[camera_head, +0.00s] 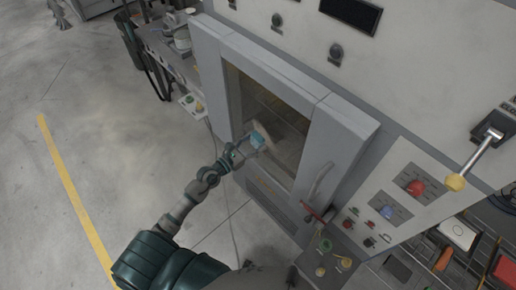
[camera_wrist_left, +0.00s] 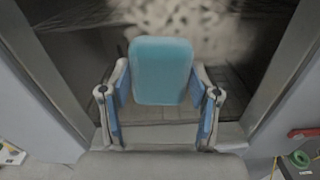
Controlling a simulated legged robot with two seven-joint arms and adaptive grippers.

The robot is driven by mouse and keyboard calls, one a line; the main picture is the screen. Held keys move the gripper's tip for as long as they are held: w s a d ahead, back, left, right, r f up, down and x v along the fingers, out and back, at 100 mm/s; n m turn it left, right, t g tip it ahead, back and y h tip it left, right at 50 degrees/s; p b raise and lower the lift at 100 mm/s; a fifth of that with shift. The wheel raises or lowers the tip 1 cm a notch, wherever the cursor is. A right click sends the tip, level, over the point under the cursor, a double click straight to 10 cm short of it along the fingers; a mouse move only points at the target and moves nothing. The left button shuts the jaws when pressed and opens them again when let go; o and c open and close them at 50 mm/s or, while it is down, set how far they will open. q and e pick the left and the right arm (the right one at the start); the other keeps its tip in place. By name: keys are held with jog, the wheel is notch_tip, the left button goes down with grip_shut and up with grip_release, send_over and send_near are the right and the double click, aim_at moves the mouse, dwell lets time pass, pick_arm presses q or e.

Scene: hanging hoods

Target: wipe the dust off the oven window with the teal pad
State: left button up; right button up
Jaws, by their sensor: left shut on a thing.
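The oven window (camera_head: 285,122) is a dark glass pane in a grey frame on the front of the machine. My left gripper (camera_head: 246,149) is shut on the teal pad (camera_head: 257,139) in front of the window's left side. In the left wrist view the pad (camera_wrist_left: 161,72) stands upright between the two blue-lined fingers of the gripper (camera_wrist_left: 161,103). A pale, blotchy dust patch (camera_wrist_left: 205,17) shows on the glass behind and above the pad. I cannot tell whether the pad touches the glass. My right gripper is not in view.
A door handle (camera_head: 322,180) is at the window's right. A side bench (camera_head: 175,60) is at upper left. The floor left of the oven is open, with a yellow line (camera_head: 75,195).

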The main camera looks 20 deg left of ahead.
aim_at(260, 144)
pick_arm(q)
jog(key=a+r, duration=0.1)
jog(key=w+a+r, duration=0.1)
jog(key=a, duration=0.1)
jog(key=shift+w+a+r+p, duration=0.2)
jog(key=shift+r+p, duration=0.1)
jog(key=shift+s+d+p, duration=0.2)
jog(key=shift+d+p, duration=0.3)
jog(key=shift+s+d+p, duration=0.2)
jog(key=shift+d+p, duration=0.3)
jog(key=shift+s+d+f+p, duration=0.1)
jog(key=shift+s+d+p, duration=0.25)
jog(key=shift+d, duration=0.35)
jog(key=shift+s+d+p, duration=0.25)
jog(key=shift+d+p, duration=0.5)
jog(key=shift+s+d+p, duration=0.25)
jog(key=shift+d+p, duration=0.2)
jog(key=shift+d, duration=0.2)
jog(key=shift+s+d, duration=0.45)
jog(key=shift+d, duration=0.65)
jog(key=shift+s+d, duration=0.45)
jog(key=shift+d, duration=0.6)
jog(key=shift+s+d, duration=0.45)
jog(key=shift+d, duration=0.65)
jog(key=shift+r, duration=1.1)
